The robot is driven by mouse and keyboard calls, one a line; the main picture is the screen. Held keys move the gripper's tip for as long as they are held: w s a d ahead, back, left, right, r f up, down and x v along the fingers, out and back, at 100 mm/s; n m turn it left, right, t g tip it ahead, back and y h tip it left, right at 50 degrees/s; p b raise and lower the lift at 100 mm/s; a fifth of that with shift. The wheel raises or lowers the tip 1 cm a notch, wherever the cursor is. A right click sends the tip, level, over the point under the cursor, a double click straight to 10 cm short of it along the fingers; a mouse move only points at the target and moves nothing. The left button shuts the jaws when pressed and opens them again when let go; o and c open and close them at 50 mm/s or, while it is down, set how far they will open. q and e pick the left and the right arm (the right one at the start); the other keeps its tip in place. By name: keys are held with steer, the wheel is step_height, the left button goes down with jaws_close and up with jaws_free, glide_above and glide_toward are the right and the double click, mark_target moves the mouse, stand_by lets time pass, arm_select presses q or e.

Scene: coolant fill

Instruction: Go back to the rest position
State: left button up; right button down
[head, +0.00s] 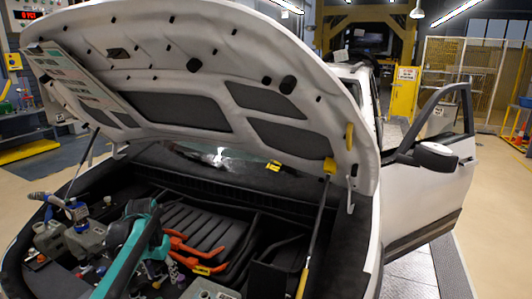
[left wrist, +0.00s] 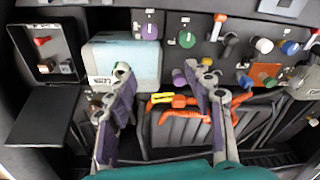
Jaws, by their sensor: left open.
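My left arm reaches into the open engine bay of the white car in the head view, with teal parts of it showing at the lower left. My left gripper (head: 157,266) is low over the bay, partly hidden among the parts there. In the left wrist view the left gripper (left wrist: 163,85) is open, its two grey fingers with purple pads apart and nothing held between them. Orange cables (head: 196,245) lie close by in the bay; they also show between and beside the fingers (left wrist: 172,100). My right gripper is not in view.
The raised hood (head: 190,70) hangs over the bay, with a prop (head: 318,225) at its right. The open car door (head: 435,185) stands at the right. Several coloured caps and a pale blue-white box (left wrist: 122,62) surround the fingers.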

arm_select(q)
steer(key=s+d+f+t, duration=0.1)
steer(key=s+d, duration=0.3)
steer(key=s, duration=0.4)
steer(key=s+d+f+t, duration=0.1)
steer(key=s+d+t, duration=0.1)
steer(key=s+d, duration=0.3)
steer(key=s+d+f+n+t, duration=0.1)
steer(key=s+d, duration=0.4)
steer(key=s, duration=0.6)
steer(key=shift+d+f+t, duration=0.15)
steer(key=shift+t, duration=0.55)
